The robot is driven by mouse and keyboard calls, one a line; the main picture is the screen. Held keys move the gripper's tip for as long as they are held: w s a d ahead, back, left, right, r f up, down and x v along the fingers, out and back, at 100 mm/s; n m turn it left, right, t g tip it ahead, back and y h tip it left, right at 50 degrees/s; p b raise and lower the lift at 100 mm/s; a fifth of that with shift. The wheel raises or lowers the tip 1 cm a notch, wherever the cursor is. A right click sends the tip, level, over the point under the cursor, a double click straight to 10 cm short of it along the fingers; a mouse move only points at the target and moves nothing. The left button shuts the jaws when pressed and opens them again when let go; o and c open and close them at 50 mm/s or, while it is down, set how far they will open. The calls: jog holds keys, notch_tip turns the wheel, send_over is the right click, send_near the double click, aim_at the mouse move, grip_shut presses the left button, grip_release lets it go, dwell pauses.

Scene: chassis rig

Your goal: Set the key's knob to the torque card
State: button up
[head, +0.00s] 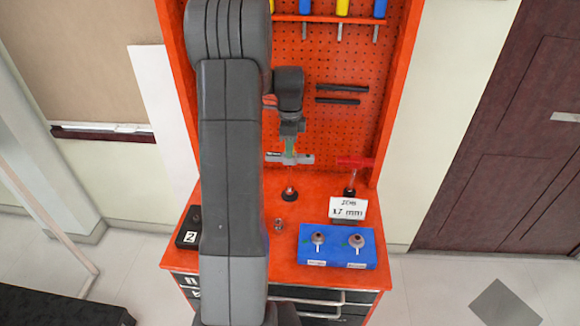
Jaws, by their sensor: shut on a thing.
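My gripper (290,143) is above the orange bench top, shut on the grey T-handled key (302,158). A bit of green shows at the grip. The key is upright; its thin shaft runs down to a black round foot (290,195) at the bench top. I cannot tell whether the foot is part of the key or a stand. A white card (347,208) reads "17 mm" below a smaller line that is hard to read. A blue block (337,259) carries two round grey knobs, left (318,238) and right (356,240), each above a small unreadable label.
A red T-handled tool (355,162) stands upright behind the card. A small metal piece (279,224) lies left of the blue block. A black box marked 2 (188,228) is at the left edge. The orange pegboard (340,65) with hanging tools rises behind.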

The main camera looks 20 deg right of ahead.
jog(key=m, duration=0.3)
jog(key=shift+m, duration=0.3)
jog(key=m, duration=0.4)
jog(key=shift+p, duration=0.3)
jog(key=o, duration=0.6)
jog(key=shift+m, duration=0.4)
jog(key=shift+r+p, duration=2.15)
jog(key=shift+r, duration=0.9)
jog(key=shift+f, duration=0.1)
